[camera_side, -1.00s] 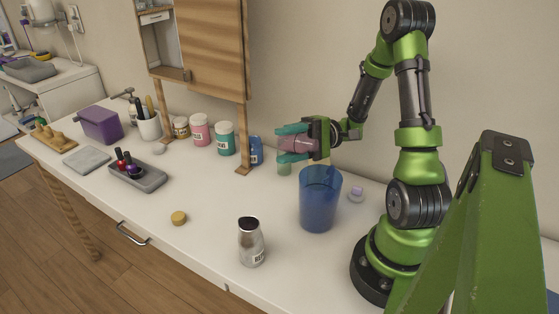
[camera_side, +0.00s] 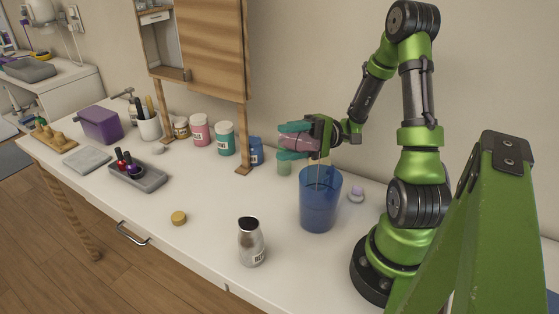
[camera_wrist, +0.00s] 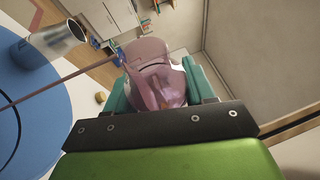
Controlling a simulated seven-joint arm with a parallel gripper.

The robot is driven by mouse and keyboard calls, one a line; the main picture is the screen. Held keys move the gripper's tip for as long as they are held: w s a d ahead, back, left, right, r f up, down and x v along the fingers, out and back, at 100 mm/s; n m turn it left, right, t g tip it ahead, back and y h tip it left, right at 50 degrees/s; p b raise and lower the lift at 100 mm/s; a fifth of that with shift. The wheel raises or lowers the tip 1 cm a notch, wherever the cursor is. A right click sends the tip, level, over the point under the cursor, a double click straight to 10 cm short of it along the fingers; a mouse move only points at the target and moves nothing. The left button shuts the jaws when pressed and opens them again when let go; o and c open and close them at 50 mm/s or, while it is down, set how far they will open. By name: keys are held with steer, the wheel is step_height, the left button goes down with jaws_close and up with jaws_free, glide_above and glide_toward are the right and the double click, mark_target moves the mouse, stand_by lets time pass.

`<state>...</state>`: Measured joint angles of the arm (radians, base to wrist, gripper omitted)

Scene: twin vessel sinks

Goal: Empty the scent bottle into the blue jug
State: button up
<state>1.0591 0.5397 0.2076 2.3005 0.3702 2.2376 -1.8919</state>
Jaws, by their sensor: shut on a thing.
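My gripper (camera_side: 292,142) is shut on the scent bottle (camera_side: 301,143), a pinkish-mauve bottle lying tipped over between teal fingers. It is held above and slightly left of the blue jug (camera_side: 318,208), which stands upright on the counter. A thin brownish stream falls from the bottle's mouth into the jug's opening. In the wrist view the bottle (camera_wrist: 155,75) sits between the fingers, and the stream runs left over the blue jug (camera_wrist: 50,110). The liquid level in the jug cannot be made out.
A silver shaker (camera_side: 251,242) stands in front of the jug. A pale purple-topped stopper (camera_side: 356,194) lies right of it. A green jar (camera_side: 284,165) and a blue bottle (camera_side: 256,151) stand behind. A yellow lid (camera_side: 179,218) lies left; the counter between is clear.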

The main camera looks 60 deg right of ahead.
steer(key=shift+s+r+n+g+y, duration=0.15)
steer(key=shift+r+n+y, duration=0.2)
steer(key=shift+n, duration=0.5)
steer(key=shift+s+r+n+g+y, duration=0.2)
steer(key=shift+r+n+y, duration=0.15)
steer(key=shift+n, duration=0.45)
steer(key=shift+s+r+n+g+y, duration=0.15)
steer(key=shift+r+n+y, duration=0.2)
steer(key=shift+n, duration=0.5)
stand_by(0.8)
